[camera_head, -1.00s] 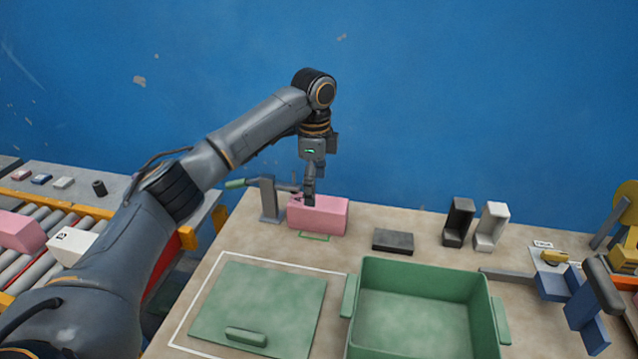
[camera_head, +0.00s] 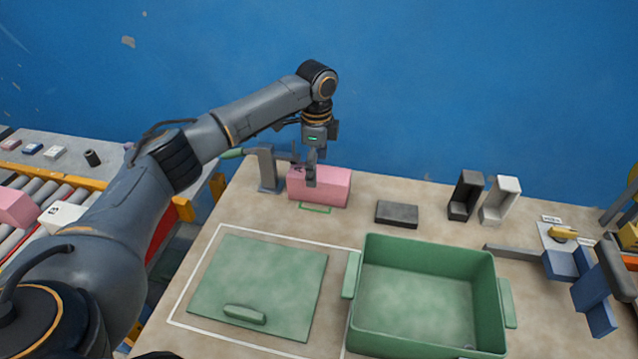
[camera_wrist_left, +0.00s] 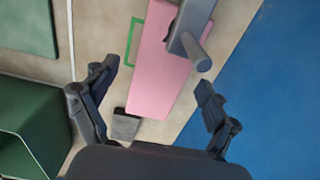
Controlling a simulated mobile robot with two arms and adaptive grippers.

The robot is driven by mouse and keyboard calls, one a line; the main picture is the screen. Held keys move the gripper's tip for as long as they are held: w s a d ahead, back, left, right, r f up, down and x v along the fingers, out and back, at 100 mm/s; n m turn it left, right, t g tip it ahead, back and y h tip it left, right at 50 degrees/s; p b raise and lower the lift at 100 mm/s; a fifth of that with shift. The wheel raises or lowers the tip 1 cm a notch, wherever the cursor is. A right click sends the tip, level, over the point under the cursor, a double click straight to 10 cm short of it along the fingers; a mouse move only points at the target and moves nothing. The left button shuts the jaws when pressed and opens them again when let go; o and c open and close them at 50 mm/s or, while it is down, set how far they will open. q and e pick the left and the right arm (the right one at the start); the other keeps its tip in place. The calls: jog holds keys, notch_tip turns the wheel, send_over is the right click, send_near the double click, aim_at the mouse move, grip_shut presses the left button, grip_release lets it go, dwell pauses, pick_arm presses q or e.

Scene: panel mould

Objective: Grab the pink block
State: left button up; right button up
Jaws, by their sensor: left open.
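The pink block (camera_head: 327,187) sits on the table's far side, beside a grey post fixture (camera_head: 267,167). In the left wrist view the pink block (camera_wrist_left: 155,65) lies between the two fingers, with the grey fixture's arm (camera_wrist_left: 188,35) over part of it. My left gripper (camera_head: 311,180) points down at the block in the head view. The wrist view shows its fingers (camera_wrist_left: 157,78) spread wide on either side of the block, with no clear contact. My right gripper is not in view.
A green bin (camera_head: 425,335) and a flat green lid (camera_head: 258,285) are nearer on the table. A dark block (camera_head: 397,213) and black and white holders (camera_head: 466,195) stand to the right. A second pink block (camera_head: 15,207) is on the roller conveyor at left.

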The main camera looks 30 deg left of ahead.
pick_arm(q)
jog(key=f, duration=0.4)
jog(key=shift+w+d+f, duration=0.2)
jog(key=shift+f, duration=0.15)
jog(key=shift+r, duration=0.1)
grip_shut()
